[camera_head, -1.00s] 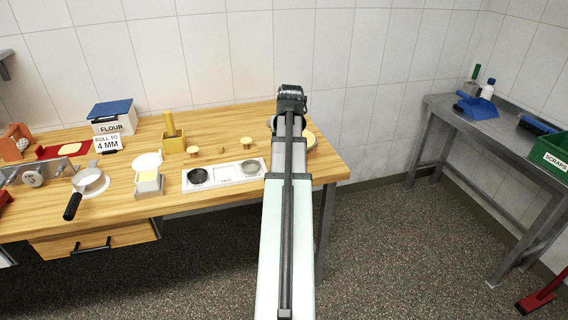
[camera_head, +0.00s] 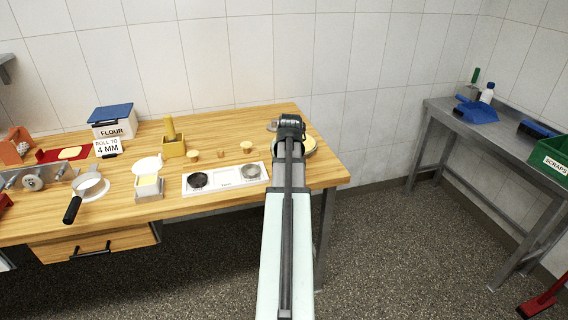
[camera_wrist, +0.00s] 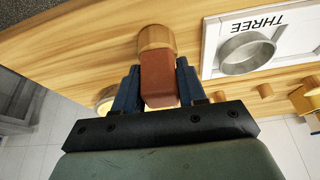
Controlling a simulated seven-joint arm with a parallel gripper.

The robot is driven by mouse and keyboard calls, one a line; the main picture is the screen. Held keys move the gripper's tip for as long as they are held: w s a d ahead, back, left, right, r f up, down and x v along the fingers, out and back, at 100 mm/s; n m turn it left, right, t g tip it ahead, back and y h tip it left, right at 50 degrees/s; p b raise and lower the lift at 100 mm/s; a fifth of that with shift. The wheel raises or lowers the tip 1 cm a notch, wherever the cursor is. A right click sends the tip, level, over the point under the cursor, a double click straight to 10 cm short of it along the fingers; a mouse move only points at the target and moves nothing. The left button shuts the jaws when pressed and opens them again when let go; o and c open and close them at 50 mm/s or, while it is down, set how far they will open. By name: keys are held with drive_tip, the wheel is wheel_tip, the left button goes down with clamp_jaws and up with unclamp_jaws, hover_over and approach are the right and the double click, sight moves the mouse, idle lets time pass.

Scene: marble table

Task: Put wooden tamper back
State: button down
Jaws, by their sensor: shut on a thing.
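In the wrist view my gripper (camera_wrist: 158,84) is shut on the wooden tamper (camera_wrist: 158,66). Its dark fingers press on both sides of a reddish-brown, block-like part, and a pale round wooden end (camera_wrist: 155,38) sticks out beyond them. The tabletop is behind that end; I cannot tell whether they touch. In the head view my arm's end is over the right part of the wooden table (camera_head: 222,207), and my arm hides the fingers and the tamper.
A white tray (camera_head: 225,178) marked THREE with a dark ring and a pale ring lies left of my arm. Several small wooden pieces (camera_head: 193,154) stand behind it.

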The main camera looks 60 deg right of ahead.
drive_tip(key=shift+f, duration=0.2)
drive_tip(key=c, duration=0.6)
unclamp_jaws()
drive_tip(key=shift+c, duration=0.2)
drive_tip(key=v, duration=1.3)
drive_tip(key=shift+d+r, duration=0.2)
drive_tip(key=shift+r, duration=0.3)
